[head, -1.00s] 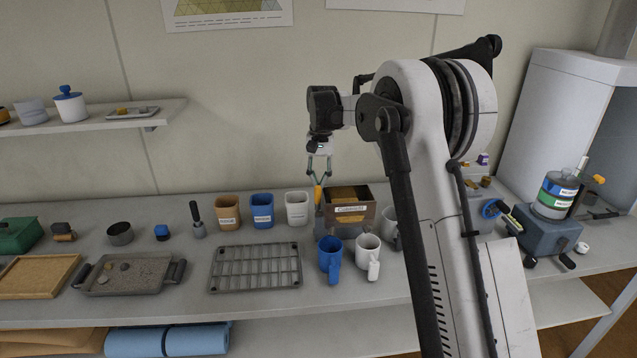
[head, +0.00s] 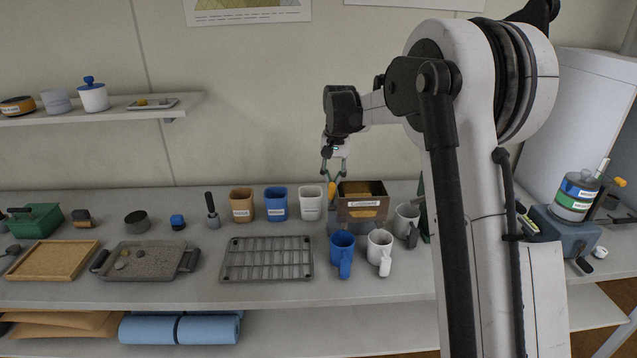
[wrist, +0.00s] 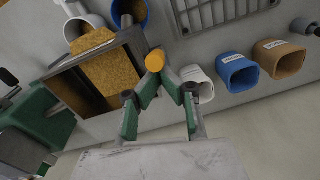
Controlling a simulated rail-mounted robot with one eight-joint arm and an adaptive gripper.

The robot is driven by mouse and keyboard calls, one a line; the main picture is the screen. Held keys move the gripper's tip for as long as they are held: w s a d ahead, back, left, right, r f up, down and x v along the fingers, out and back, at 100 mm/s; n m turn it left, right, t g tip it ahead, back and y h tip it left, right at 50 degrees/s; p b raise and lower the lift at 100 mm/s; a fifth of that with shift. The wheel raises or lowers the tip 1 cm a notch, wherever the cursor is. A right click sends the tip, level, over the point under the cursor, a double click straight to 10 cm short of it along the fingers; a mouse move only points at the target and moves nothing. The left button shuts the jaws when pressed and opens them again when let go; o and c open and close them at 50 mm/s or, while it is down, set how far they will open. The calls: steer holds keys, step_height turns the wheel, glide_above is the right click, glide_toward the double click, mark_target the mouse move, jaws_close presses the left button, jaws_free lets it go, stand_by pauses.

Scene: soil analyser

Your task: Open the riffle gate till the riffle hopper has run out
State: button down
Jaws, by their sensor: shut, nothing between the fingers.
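The riffle hopper is a brown-grey open box (head: 350,214) with a label on its front, left of my arm on the bench. Brown granular material (wrist: 93,66) shows inside it in the wrist view. An orange-yellow knob (head: 332,191), apparently the gate handle, stands at the box's left side; it also shows in the wrist view (wrist: 155,62). My gripper (head: 334,178) points down just above the knob, its green fingers drawn together at the tips with nothing held. In the wrist view the fingertips (wrist: 161,80) lie right by the knob; I cannot tell whether they touch it.
Brown, blue and white cups (head: 276,204) stand just left of the hopper. Blue and white mugs (head: 341,252) stand in front of it. A wire rack (head: 267,260) lies left of the mugs. The wall behind is bare near my gripper.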

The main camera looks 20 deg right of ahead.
steer(key=shift+s+a+f, duration=0.15)
steer(key=shift+s, duration=0.45)
